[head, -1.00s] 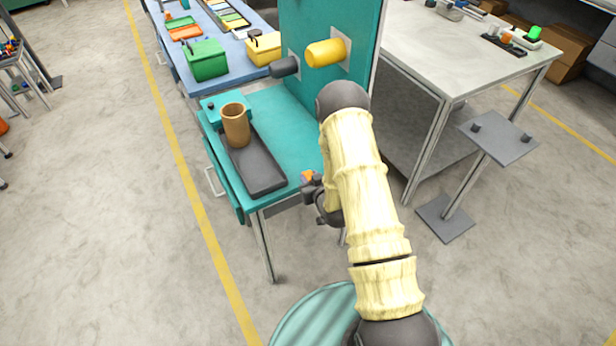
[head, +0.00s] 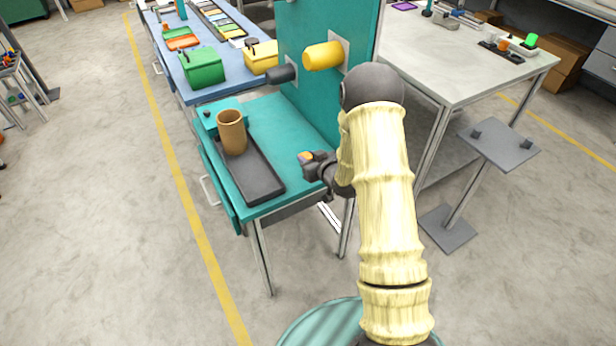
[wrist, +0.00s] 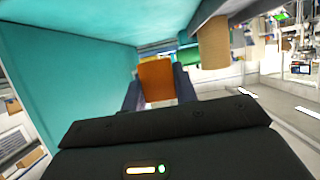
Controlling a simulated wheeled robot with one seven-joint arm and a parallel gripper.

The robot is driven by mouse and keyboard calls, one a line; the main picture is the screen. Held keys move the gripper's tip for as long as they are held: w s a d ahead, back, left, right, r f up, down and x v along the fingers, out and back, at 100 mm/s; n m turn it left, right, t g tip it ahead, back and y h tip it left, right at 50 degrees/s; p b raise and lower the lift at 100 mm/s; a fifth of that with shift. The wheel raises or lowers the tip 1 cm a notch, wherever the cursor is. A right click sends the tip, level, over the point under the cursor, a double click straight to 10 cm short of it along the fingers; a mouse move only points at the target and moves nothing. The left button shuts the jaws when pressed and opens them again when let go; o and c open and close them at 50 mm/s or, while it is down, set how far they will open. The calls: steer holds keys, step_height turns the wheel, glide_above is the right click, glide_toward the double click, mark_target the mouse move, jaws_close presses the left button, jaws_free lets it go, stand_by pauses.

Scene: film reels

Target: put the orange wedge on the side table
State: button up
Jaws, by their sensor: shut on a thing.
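My gripper (head: 307,162) is shut on the orange wedge (head: 304,156), a small piece at its tip. In the wrist view the orange wedge (wrist: 157,80) sits between the two fingers. The gripper is at the right front part of the teal bench (head: 270,135), close to its surface; whether anything touches is unclear. Two other tables could be the side table: a pale-topped one (head: 470,60) at the right and a blue-topped one (head: 225,75) at the back left. I cannot tell which is meant.
A brown cylinder (head: 231,133) stands in a dark tray (head: 262,183) on the teal bench. A teal upright panel (head: 310,95) carries a yellow peg (head: 322,56) and a dark peg (head: 280,74). A low grey stand (head: 498,143) is at the right.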

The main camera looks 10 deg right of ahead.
steer(key=shift+f, duration=1.8)
steer(key=shift+f, duration=2.1)
steer(key=shift+f, duration=0.15)
steer(key=o, duration=0.9)
steer(key=shift+o, duration=0.2)
